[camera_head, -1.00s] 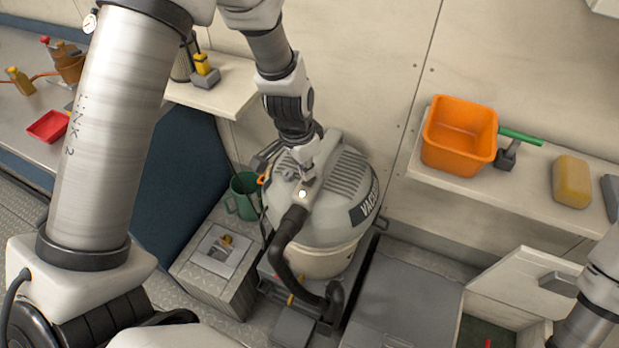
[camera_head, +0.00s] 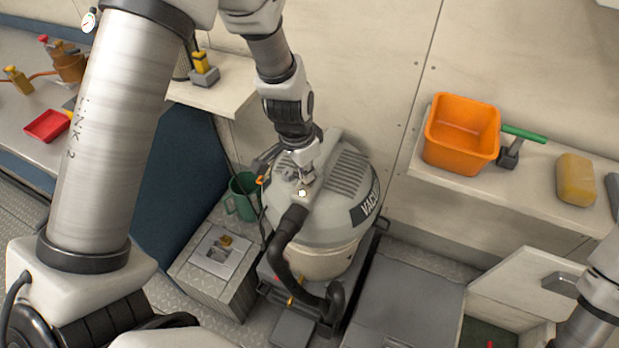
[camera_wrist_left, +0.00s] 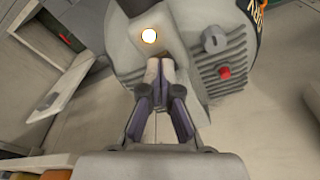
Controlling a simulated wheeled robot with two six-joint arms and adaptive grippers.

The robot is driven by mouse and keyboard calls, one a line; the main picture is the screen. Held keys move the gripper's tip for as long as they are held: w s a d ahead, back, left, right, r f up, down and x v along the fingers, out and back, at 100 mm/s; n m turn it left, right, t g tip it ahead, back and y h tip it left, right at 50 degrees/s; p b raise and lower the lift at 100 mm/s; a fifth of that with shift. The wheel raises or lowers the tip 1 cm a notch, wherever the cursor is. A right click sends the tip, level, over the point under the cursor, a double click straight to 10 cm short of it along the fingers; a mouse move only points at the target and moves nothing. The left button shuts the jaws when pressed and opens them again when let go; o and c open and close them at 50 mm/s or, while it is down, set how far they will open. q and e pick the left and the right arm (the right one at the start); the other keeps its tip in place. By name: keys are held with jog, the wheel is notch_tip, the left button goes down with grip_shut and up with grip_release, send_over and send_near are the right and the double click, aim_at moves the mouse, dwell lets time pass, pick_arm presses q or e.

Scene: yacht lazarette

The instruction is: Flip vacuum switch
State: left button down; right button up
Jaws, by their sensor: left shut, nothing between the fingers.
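The vacuum (camera_head: 325,215) is a grey, rounded machine with a lettered band, standing upright in the middle of the head view. A round white light (camera_head: 302,193) glows on its top housing; it also shows in the left wrist view (camera_wrist_left: 149,35). My left gripper (camera_head: 304,180) is shut and empty, its tips at the housing just beside the light. In the left wrist view the closed fingertips (camera_wrist_left: 160,66) point at the housing below the light. I cannot tell whether they touch it. No switch shows clearly; the fingers may cover it. My right gripper is out of view.
A black hose (camera_head: 281,250) curves down the vacuum's front. A green mug (camera_head: 243,197) stands to its left. An orange bin (camera_head: 461,134), a green-handled tool (camera_head: 512,146) and a yellow sponge (camera_head: 575,180) sit on the right shelf. A grey knob (camera_wrist_left: 213,42) and red button (camera_wrist_left: 224,72) show in the wrist view.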

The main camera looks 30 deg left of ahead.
pick_arm(q)
jog(key=shift+f+b, duration=0.7)
jog(key=shift+f, duration=0.1)
jog(key=shift+r, duration=0.1)
notch_tip(320, 180, up, 7)
jog(key=p, duration=0.6)
dwell(0.4)
